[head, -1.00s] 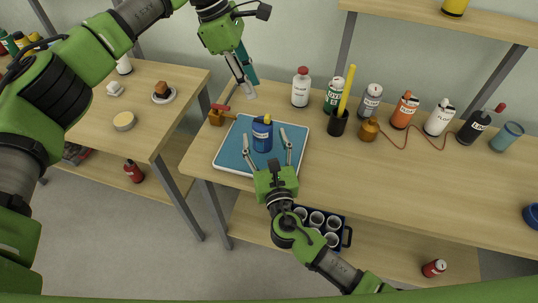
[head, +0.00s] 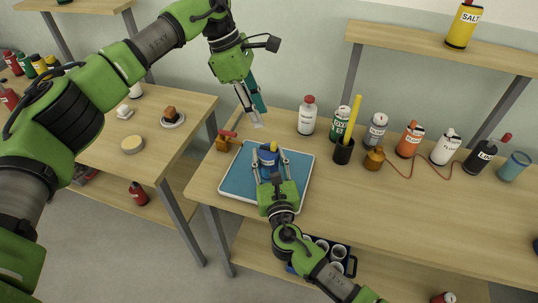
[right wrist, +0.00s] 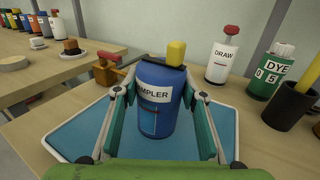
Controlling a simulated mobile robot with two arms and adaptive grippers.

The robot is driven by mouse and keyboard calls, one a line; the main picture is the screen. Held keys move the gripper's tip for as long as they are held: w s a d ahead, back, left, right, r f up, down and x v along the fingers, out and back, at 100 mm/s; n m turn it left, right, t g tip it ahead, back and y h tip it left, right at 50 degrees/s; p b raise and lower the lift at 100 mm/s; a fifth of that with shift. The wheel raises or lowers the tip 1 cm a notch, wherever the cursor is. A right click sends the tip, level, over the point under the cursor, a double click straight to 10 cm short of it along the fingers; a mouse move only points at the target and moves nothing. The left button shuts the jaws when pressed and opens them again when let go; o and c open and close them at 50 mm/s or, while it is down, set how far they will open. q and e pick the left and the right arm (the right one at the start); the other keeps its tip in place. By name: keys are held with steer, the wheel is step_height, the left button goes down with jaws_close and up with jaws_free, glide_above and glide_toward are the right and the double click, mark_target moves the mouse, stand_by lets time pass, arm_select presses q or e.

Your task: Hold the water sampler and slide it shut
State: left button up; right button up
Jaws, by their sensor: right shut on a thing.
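The water sampler is a blue can with a white label and a yellow knob on its top (right wrist: 153,122); in the head view it stands upright on the blue tray (head: 232,183). My right gripper (head: 269,166) has one finger on each side of the sampler and is shut on it; both fingers also show in the right wrist view (right wrist: 158,100). The label is partly visible there and reads "MPLER". My left gripper (head: 258,117) hangs in the air behind the tray, apart from the sampler. Its fingers overlap in this view, so its opening is unclear.
A red-handled brown object (head: 225,142) stands by the tray's left corner. Behind and to the right are a white bottle with a red cap (head: 307,119), a green dye bottle (head: 340,124), a black cup (head: 343,152) and several more bottles. The table's front right is clear.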

mark_target(274, 143)
arm_select(q)
steer(key=d+r+m+y, duration=0.2)
steer(key=d+y, duration=0.2)
steer(key=shift+t, duration=0.3)
steer(key=f, duration=1.1)
steer(key=shift+s+f, duration=0.3)
steer(key=shift+s, duration=0.05)
steer(key=shift+c, duration=0.5)
jaws_close()
